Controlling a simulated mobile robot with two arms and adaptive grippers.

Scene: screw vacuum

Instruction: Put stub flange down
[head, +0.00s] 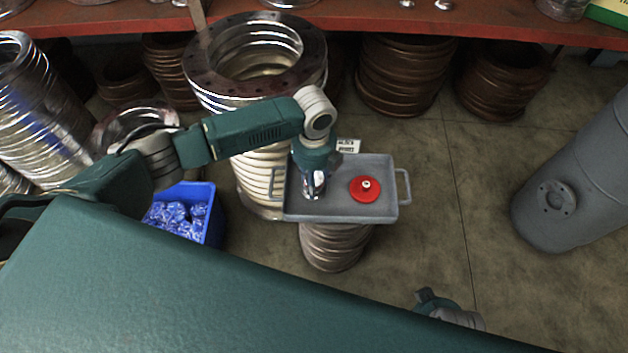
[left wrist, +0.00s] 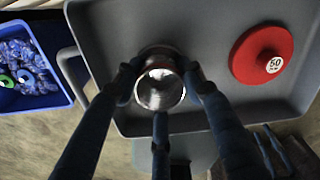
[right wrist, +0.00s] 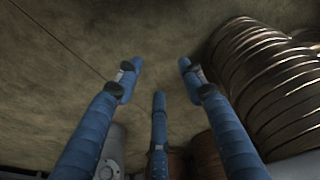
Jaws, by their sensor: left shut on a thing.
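The stub flange (left wrist: 160,90) is a shiny metal ring-shaped piece, seen end-on in the left wrist view. My left gripper (head: 314,183) points down over the left part of the grey tray (head: 340,216), with its fingers closed around the flange. In the head view the flange is mostly hidden by the gripper, and I cannot tell whether it touches the tray floor. My right gripper (right wrist: 158,85) is open and empty, its fingers spread above the bare floor, away from the tray.
A red disc (head: 364,189) marked 50 lies on the tray, right of the flange. The tray rests on a stack of rings (head: 335,247). A blue bin (head: 210,215) with blue-wrapped parts stands left. Large flanges (head: 255,65) stand behind. A grey cylinder (head: 575,180) is at right.

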